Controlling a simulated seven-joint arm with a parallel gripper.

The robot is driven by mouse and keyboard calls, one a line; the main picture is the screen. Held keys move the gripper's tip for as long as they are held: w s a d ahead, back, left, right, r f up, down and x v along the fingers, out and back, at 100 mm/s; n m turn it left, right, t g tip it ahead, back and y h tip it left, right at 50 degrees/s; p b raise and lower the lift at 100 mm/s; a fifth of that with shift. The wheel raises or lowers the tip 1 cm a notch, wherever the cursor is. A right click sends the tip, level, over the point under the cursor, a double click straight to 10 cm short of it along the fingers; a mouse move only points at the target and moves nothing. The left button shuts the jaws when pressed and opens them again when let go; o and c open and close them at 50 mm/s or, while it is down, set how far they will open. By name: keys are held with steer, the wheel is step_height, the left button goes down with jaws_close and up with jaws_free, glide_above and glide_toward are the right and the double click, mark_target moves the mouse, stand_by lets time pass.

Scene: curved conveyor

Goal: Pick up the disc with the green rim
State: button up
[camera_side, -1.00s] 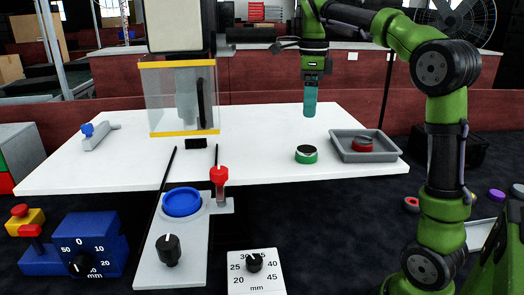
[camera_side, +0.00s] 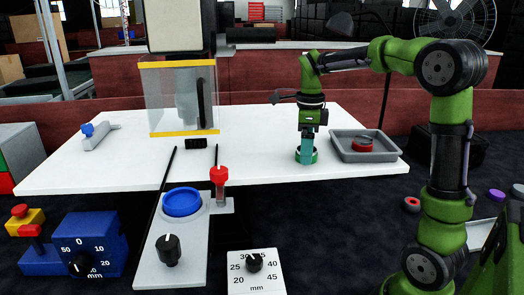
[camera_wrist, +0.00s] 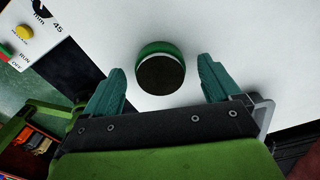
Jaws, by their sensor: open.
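The disc with the green rim (camera_side: 314,158) lies on the white table in the side view, partly hidden behind my gripper. In the wrist view the disc (camera_wrist: 160,70) shows a dark top and a green rim. My gripper (camera_side: 305,160) is low over the table at the disc, pointing down. In the wrist view its teal fingers (camera_wrist: 162,88) are open, one on each side and a little nearer than the disc, with nothing between them held. Whether the fingers touch the table cannot be told.
A grey tray (camera_side: 385,157) with a red-rimmed disc (camera_side: 362,145) stands just right of the green one. A machine with a clear, yellow-edged guard (camera_side: 158,100) stands to the left. The white table (camera_side: 255,160) between them is mostly clear.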

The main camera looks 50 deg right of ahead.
steer(key=c, duration=1.2)
steer(key=shift+r, duration=0.15)
